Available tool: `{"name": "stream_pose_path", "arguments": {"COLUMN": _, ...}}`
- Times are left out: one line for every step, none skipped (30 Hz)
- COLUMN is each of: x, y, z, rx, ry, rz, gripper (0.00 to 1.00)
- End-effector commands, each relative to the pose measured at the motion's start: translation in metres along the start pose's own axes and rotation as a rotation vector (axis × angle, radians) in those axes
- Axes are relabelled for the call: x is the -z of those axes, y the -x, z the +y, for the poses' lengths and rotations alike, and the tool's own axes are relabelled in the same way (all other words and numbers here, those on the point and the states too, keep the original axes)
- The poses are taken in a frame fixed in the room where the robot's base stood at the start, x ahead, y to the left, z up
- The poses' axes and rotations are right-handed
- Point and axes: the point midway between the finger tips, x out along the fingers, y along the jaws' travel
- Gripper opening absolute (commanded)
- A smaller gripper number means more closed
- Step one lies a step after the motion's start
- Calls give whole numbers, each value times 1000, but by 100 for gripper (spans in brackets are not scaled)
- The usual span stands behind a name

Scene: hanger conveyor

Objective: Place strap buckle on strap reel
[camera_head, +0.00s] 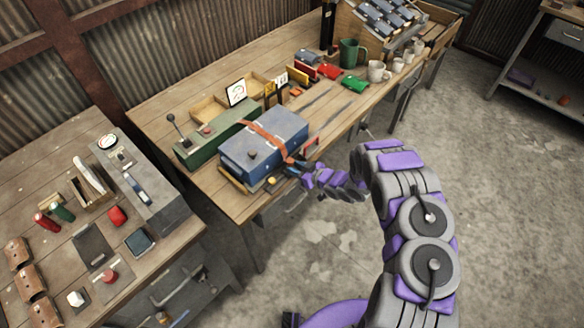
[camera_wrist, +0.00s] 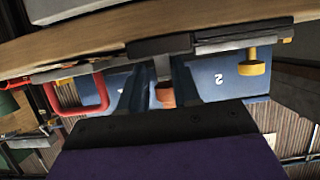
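A blue case (camera_head: 262,147) lies on the middle workbench with an orange strap (camera_head: 265,135) over its lid. The strap runs down to the case's near right edge. My gripper (camera_head: 294,168) is at that edge, by the strap's lower end. In the wrist view the blue case (camera_wrist: 222,80) shows a white "2", with a short orange piece (camera_wrist: 165,95) near the middle, below a dark bar (camera_wrist: 160,45). My gripper's dark and purple body (camera_wrist: 165,125) fills the bottom. I cannot make out the buckle or reel clearly, nor whether the fingers hold anything.
A red handle (camera_wrist: 75,95) and a yellow knob (camera_wrist: 257,68) are close to my gripper in the wrist view. A green lever box (camera_head: 215,132) stands behind the case. Mugs (camera_head: 376,71) stand farther along the bench. The concrete floor (camera_head: 330,235) in front is clear.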

Motion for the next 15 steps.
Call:
{"name": "stream_pose_path", "arguments": {"x": 0, "y": -8, "z": -1, "rx": 3, "ry": 2, "rz": 1, "gripper": 31}}
{"name": "stream_pose_path", "arguments": {"x": 0, "y": -11, "z": -2, "rx": 2, "ry": 2, "rz": 1, "gripper": 31}}
{"name": "stream_pose_path", "arguments": {"x": 0, "y": -13, "z": -2, "rx": 2, "ry": 2, "rz": 0, "gripper": 31}}
{"name": "stream_pose_path", "arguments": {"x": 1, "y": -14, "z": -2, "rx": 1, "ry": 2, "rz": -1, "gripper": 31}}
{"name": "stream_pose_path", "arguments": {"x": 1, "y": -15, "z": -2, "rx": 1, "ry": 2, "rz": -1, "gripper": 31}}
{"name": "stream_pose_path", "arguments": {"x": 1, "y": -15, "z": -2, "rx": 1, "ry": 1, "rz": -2, "gripper": 31}}
{"name": "stream_pose_path", "arguments": {"x": 1, "y": -14, "z": -2, "rx": 1, "ry": 1, "rz": -2, "gripper": 31}}
{"name": "stream_pose_path", "arguments": {"x": 1, "y": -14, "z": -2, "rx": 1, "ry": 1, "rz": -2, "gripper": 31}}
{"name": "stream_pose_path", "arguments": {"x": 1, "y": -14, "z": -1, "rx": 1, "ry": 1, "rz": -1, "gripper": 31}}
{"name": "stream_pose_path", "arguments": {"x": 1, "y": -13, "z": -1, "rx": 1, "ry": 0, "rz": 0, "gripper": 31}}
{"name": "stream_pose_path", "arguments": {"x": 1, "y": -13, "z": -1, "rx": 1, "ry": 0, "rz": 0, "gripper": 28}}
{"name": "stream_pose_path", "arguments": {"x": 1, "y": -13, "z": -1, "rx": 1, "ry": 0, "rz": 0, "gripper": 24}}
{"name": "stream_pose_path", "arguments": {"x": 1, "y": -12, "z": -1, "rx": 1, "ry": 0, "rz": 0, "gripper": 21}}
{"name": "stream_pose_path", "arguments": {"x": 0, "y": -12, "z": 0, "rx": 1, "ry": 0, "rz": 1, "gripper": 19}}
{"name": "stream_pose_path", "arguments": {"x": 0, "y": -11, "z": 0, "rx": 1, "ry": -1, "rz": 1, "gripper": 15}}
